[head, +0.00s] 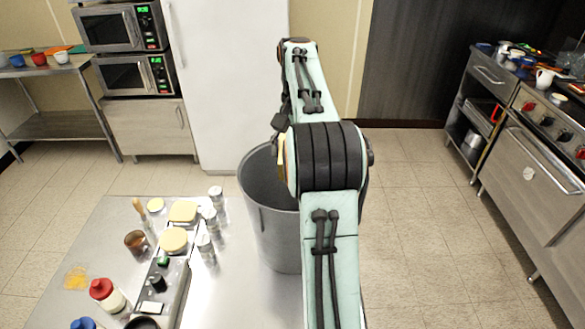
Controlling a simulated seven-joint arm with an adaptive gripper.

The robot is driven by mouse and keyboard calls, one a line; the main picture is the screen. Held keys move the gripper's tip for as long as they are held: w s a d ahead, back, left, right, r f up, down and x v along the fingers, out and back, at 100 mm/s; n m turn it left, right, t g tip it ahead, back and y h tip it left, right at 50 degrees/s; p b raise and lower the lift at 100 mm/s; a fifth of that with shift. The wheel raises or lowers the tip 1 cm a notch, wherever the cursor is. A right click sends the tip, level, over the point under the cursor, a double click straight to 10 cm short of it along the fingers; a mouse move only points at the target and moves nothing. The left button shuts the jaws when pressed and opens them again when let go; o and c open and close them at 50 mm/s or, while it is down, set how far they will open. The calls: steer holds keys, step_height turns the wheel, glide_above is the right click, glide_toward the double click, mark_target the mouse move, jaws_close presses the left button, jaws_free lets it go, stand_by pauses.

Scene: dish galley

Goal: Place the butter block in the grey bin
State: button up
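The grey bin (270,228) stands by the right edge of the steel table, its opening partly hidden behind my arm. My gripper (279,127) shows only as dark parts left of my arm, above the bin opening; its fingertips are mostly hidden. A pale yellow piece (281,159) shows just below these parts, at the left side of my large arm joint. It may be the butter block, but most of it is hidden. I cannot tell whether the gripper holds it or whether the fingers are open or shut.
The steel table (235,290) carries pale-topped containers (173,240), shakers (206,248), a brown cup (137,243) and a red-capped bottle (107,294) left of the bin. A white fridge (225,80) and microwaves (122,27) stand behind. A stove (545,150) is at right. Floor between is clear.

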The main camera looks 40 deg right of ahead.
step_height(320, 180, down, 28)
steer(key=shift+a+r, duration=0.1)
steer(key=shift+r, duration=0.1)
steer(key=shift+f, duration=0.1)
steer(key=o, duration=1.2)
steer(key=shift+o, duration=0.2)
step_height(320, 180, up, 12)
